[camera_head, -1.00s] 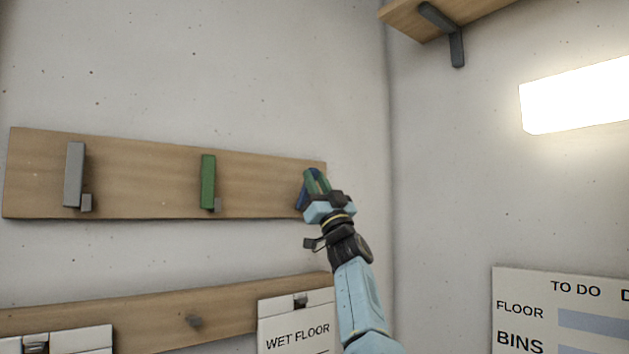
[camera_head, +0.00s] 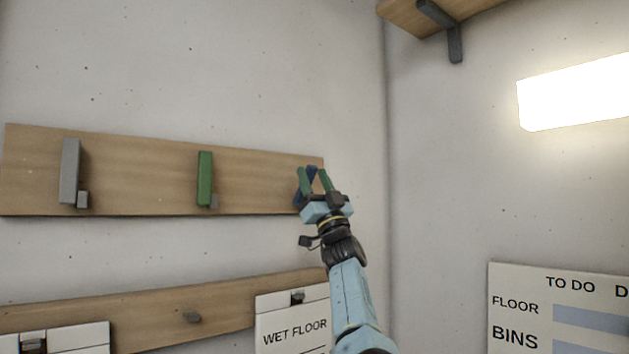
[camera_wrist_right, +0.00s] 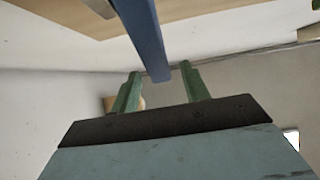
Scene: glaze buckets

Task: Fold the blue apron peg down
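The blue apron peg (camera_head: 312,173) is at the right end of the upper wooden board, partly hidden behind my right gripper. In the right wrist view the blue peg (camera_wrist_right: 145,35) comes down from the top, and its end lies between the two green fingers. My right gripper (camera_head: 314,172) is open around the peg; in the wrist view (camera_wrist_right: 160,82) a gap shows between the peg and each finger. My left gripper is not in view.
The upper board (camera_head: 135,180) also bears a grey peg (camera_head: 70,171) and a green peg (camera_head: 204,178). Below, a lower rail (camera_head: 220,305) holds a WET FLOOR card (camera_head: 294,322). A shelf bracket (camera_head: 446,30) is at upper right. The wall between is bare.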

